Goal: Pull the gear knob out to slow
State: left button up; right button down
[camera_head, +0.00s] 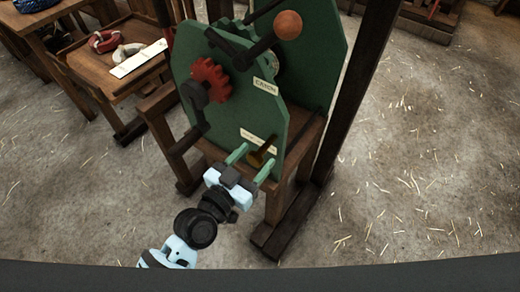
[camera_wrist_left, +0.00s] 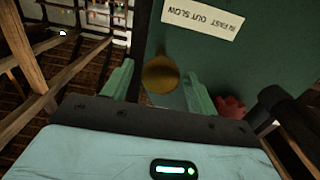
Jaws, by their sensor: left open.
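The gear knob (camera_head: 264,157) is a small brass knob low on the front of the green machine (camera_head: 235,115), just below a pale label (camera_head: 258,138). My left gripper (camera_head: 257,155) is open in front of the panel, with one pale green finger on each side of the knob. In the left wrist view the round knob (camera_wrist_left: 160,74) lies between the two fingers, with a gap to each. The label (camera_wrist_left: 203,18) there reads "IN FAST OUT SLOW", upside down. How far the knob stands out is hard to tell. My right gripper is not in view.
A crank with a wooden ball (camera_head: 288,25) and a red gear (camera_head: 211,79) are higher on the machine. A dark wooden post (camera_head: 355,90) stands to its right. A wooden table with rope coils (camera_head: 104,41) is at the left. The straw-strewn floor at right is clear.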

pick_arm(q)
jog(key=shift+x, duration=1.5)
grip_shut()
jog(key=shift+p+v, duration=0.35)
jog(key=shift+v, duration=1.2)
jog(key=shift+w+d, duration=0.1)
grip_release()
